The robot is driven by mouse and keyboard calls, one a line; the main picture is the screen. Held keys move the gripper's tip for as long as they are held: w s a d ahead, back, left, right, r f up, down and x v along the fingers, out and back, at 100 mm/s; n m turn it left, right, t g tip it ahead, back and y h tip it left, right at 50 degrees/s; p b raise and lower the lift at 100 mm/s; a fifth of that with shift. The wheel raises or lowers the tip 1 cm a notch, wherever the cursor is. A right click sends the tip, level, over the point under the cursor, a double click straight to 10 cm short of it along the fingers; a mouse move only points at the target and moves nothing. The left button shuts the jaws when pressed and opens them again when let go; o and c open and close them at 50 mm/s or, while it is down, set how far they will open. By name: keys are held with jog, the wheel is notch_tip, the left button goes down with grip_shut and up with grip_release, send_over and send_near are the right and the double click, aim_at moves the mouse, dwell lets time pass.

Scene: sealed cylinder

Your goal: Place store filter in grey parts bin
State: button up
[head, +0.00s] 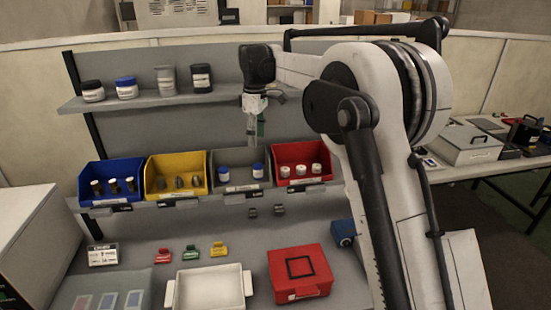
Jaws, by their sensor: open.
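The grey parts bin (240,188) stands on the lower shelf between the yellow and red bins. Two small white items with blue tops (258,170) sit inside it, apart from each other. They may be filters, but I cannot tell for sure. My gripper (254,138) points down above the right part of the grey bin. It is open. A small green patch shows at its fingers, and I cannot tell whether it is part of the gripper. The fingertips are small and partly blend into the grey back panel.
A blue bin (110,194), a yellow bin (176,191) and a red bin (303,181) share the shelf. Several jars (126,88) stand on the upper shelf. Below are a white tray (209,289), a red case (300,272), small coloured clips (191,253) and a blue block (343,232).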

jog(key=s+d+r+m+t, duration=0.2)
jog(key=s+d+r+m, duration=0.15)
jog(key=s+d, duration=0.45)
jog(key=s+d+r+m+t, duration=0.1)
jog(key=s+d+r+m, duration=0.3)
jog(key=s, duration=0.9)
jog(key=s+d+f+m+t, duration=0.1)
jog(key=s+d+f+m, duration=0.1)
jog(key=s, duration=0.5)
jog(key=s+d+f+m+t, duration=0.1)
jog(key=s+d+f+m, duration=0.1)
jog(key=s, duration=0.6)
jog(key=s+d+f+m+t, duration=0.2)
jog(key=s+f, duration=0.3)
jog(key=s, duration=0.3)
jog(key=shift+d+f, duration=0.35)
jog(key=shift+d, duration=0.4)
notch_tip(320, 180, down, 7)
jog(key=b, duration=0.6)
jog(key=shift+r+b, duration=0.2)
jog(key=shift+b, duration=0.1)
